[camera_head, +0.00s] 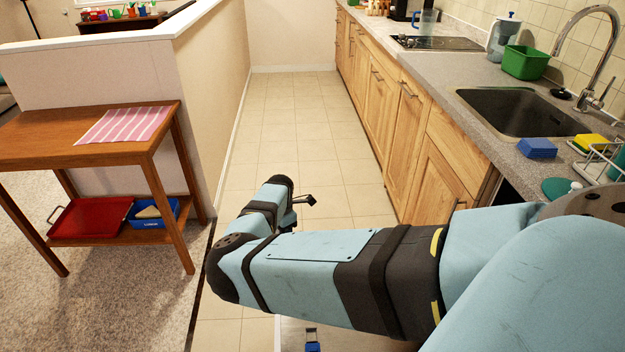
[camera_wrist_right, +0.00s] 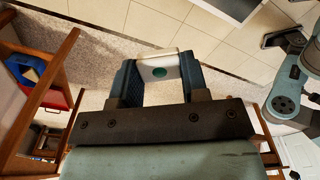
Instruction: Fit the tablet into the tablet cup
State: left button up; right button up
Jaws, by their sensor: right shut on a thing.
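I cannot make out the tablet there. At the bottom edge a small blue and dark part (camera_head: 312,346) sits on a pale panel; I cannot tell whether it is the tablet cup. My left gripper is not in view.
A wooden side table (camera_head: 60,135) with a striped pink mat (camera_head: 125,124), a red tray (camera_head: 90,218) and a blue bin (camera_head: 150,218) stands left. The wooden cabinets (camera_head: 405,125) and sink (camera_head: 520,110) run along the right. The tiled aisle between is clear.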

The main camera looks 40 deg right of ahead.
jog(key=s+a+f+m+b, duration=0.15)
jog(key=s+f+b, duration=0.25)
jog(key=f, duration=0.7)
jog(key=s+d+f+m+b, duration=0.15)
jog(key=s+f+b, duration=0.3)
jog(key=f, duration=0.65)
jog(key=m+b, duration=0.3)
jog(key=m, duration=0.1)
send_near(311, 336)
jog(key=shift+a+f+b, duration=0.1)
jog(key=shift+f+b, duration=1.3)
jog(key=shift+b, duration=0.85)
jog(key=shift+f+b, duration=0.8)
jog(key=shift+f, duration=0.1)
jog(key=shift+f+b, duration=0.3)
jog(key=shift+f, duration=0.05)
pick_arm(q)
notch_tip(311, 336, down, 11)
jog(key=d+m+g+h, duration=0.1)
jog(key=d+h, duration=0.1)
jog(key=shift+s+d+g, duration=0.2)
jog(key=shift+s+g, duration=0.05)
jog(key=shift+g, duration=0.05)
pick_arm(e)
jog(key=shift+f, duration=0.3)
pick_arm(q)
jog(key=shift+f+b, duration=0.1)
jog(key=shift+b, duration=0.2)
